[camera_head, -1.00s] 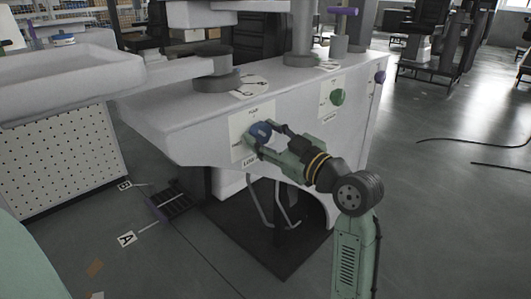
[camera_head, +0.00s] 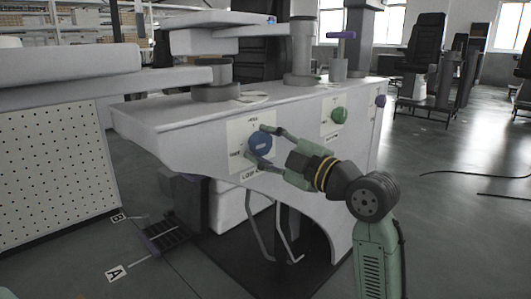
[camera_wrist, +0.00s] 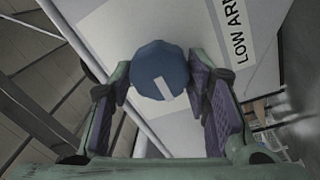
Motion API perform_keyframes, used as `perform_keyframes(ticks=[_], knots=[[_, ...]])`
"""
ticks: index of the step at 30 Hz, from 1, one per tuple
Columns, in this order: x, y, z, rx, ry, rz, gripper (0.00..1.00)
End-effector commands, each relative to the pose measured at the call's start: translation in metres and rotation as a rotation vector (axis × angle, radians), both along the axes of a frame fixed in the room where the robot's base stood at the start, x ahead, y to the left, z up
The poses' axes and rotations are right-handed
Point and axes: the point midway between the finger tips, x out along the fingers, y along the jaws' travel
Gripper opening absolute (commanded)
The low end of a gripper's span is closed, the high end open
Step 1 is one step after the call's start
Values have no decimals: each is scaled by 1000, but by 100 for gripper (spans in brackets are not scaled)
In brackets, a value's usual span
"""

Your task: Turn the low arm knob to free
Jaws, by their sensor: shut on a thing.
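The blue low arm knob (camera_head: 260,143) sits on a white label plate (camera_head: 238,134) on the front of the pale column base. Small words stand above it and to its left, too small to read surely. My gripper (camera_head: 258,145) is shut on the knob, with one finger at its upper right and one at its lower side. In the wrist view the knob (camera_wrist: 160,70) lies between the two purple finger pads, with a white mark on its face. A label beginning "LOW AR" (camera_wrist: 240,45) shows at its right.
A green knob (camera_head: 339,115) and a purple knob (camera_head: 380,101) are on the same front, to the right. A perforated white panel (camera_head: 55,170) stands at the left. Bent metal rods (camera_head: 270,235) are below the base. Open floor lies at the right.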

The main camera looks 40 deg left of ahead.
Motion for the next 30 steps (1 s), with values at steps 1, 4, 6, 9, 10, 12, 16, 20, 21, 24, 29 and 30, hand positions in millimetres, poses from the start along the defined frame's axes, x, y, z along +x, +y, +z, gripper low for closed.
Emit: perform_keyframes(ticks=[1, 4, 6, 9, 10, 12, 16, 20, 21, 24, 29, 30], knots=[[1, -1, 0, 0, -11, -3, 16], [1, -1, 0, 0, -24, -3, 16], [1, -1, 1, 0, -28, -4, 16], [1, -1, 1, -1, -31, -4, 16], [1, -1, 1, -1, -31, -4, 16], [1, -1, 1, -1, -31, -4, 16], [1, -1, 1, -1, -31, -4, 16], [1, -1, 1, 0, -31, -3, 51], [1, -1, 1, 0, -30, -3, 53], [1, 0, 1, -1, -30, -2, 60], [0, 0, 0, -1, -29, -1, 63], [0, 0, 0, -1, -29, -1, 63]])
